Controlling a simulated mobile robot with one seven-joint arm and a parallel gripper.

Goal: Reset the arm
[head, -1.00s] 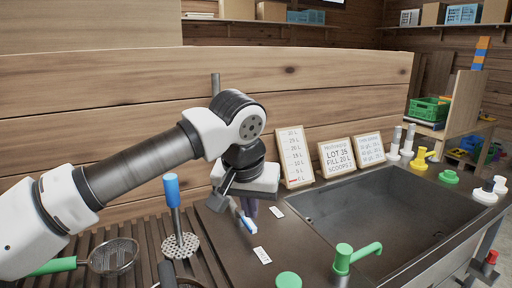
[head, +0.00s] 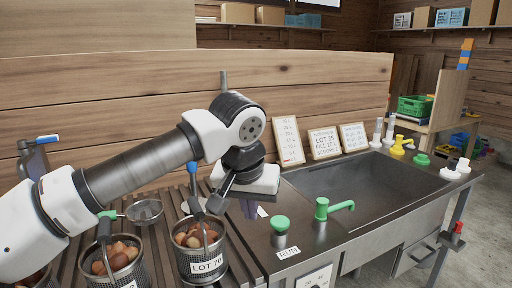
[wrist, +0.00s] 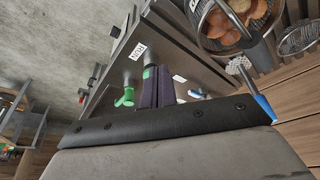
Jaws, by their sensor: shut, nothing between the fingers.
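My gripper (head: 249,209) hangs from my bent arm over the dark counter (head: 262,240), left of the sink. Its dark purple fingers point down and are together with nothing between them. In the wrist view the fingers (wrist: 158,88) show beyond the dark bar of the gripper, with the green tap, a green knob and the RUN label near them. I cannot tell the exact height of the fingertips above the counter.
Wire baskets of chestnuts, one marked LOT 70 (head: 203,258), stand left of my gripper. A blue-handled tool (head: 194,178) and a strainer (head: 145,211) are behind them. The sink (head: 365,190), green tap (head: 322,208) and green knob (head: 280,224) lie right. Signs (head: 325,143) lean on the backboard.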

